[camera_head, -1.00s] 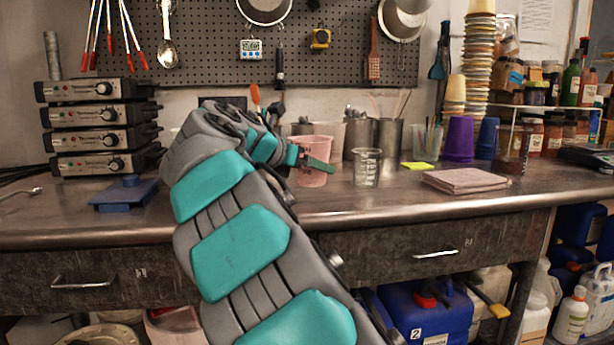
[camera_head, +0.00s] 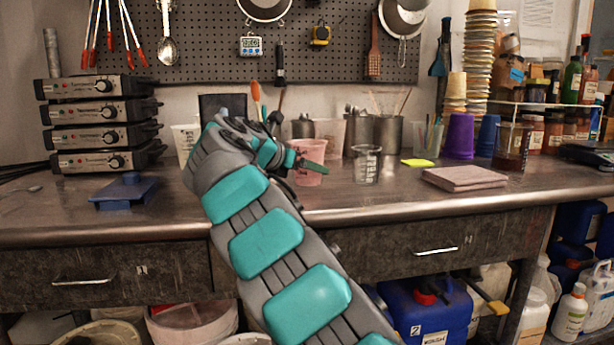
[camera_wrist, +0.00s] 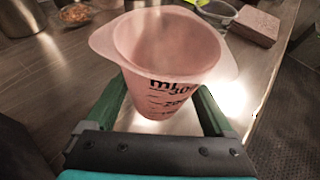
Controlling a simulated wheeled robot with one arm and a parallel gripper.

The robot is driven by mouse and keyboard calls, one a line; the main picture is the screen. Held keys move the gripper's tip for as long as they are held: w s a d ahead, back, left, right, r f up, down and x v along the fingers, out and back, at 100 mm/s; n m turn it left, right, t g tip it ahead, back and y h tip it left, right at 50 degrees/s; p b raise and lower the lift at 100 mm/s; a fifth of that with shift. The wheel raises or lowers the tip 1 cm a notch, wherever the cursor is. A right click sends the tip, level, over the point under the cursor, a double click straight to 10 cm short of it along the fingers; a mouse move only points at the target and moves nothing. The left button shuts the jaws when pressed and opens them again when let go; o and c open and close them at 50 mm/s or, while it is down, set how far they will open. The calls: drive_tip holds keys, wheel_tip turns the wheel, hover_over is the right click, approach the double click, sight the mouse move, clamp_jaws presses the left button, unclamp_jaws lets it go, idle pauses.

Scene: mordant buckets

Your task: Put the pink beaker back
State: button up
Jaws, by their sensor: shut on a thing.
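The pink beaker (camera_head: 309,164) is a translucent cup with black measuring marks. It is at the counter's middle in the head view, partly hidden by my gripper. My gripper (camera_head: 310,167) reaches it from the left, at the end of my teal and grey arm. In the wrist view the pink beaker (camera_wrist: 168,75) stands upright between the two green fingers of my gripper (camera_wrist: 160,112), which are shut on its sides. I cannot tell if its base touches the counter.
A clear beaker (camera_head: 367,165) stands just right of the pink one. Behind are metal canisters (camera_head: 388,135) and a pale pink container (camera_head: 329,136). The counter (camera_head: 235,212) is bare in front.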

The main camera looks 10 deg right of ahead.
drive_tip(key=shift+f, duration=0.8)
drive_tip(key=shift+f, duration=0.1)
drive_tip(key=o, duration=1.3)
drive_tip(key=shift+s+a+r, duration=0.1)
drive_tip(key=shift+a+r, duration=0.15)
drive_tip(key=shift+r, duration=0.05)
drive_tip(key=v, duration=0.7)
drive_tip(key=shift+f, duration=0.1)
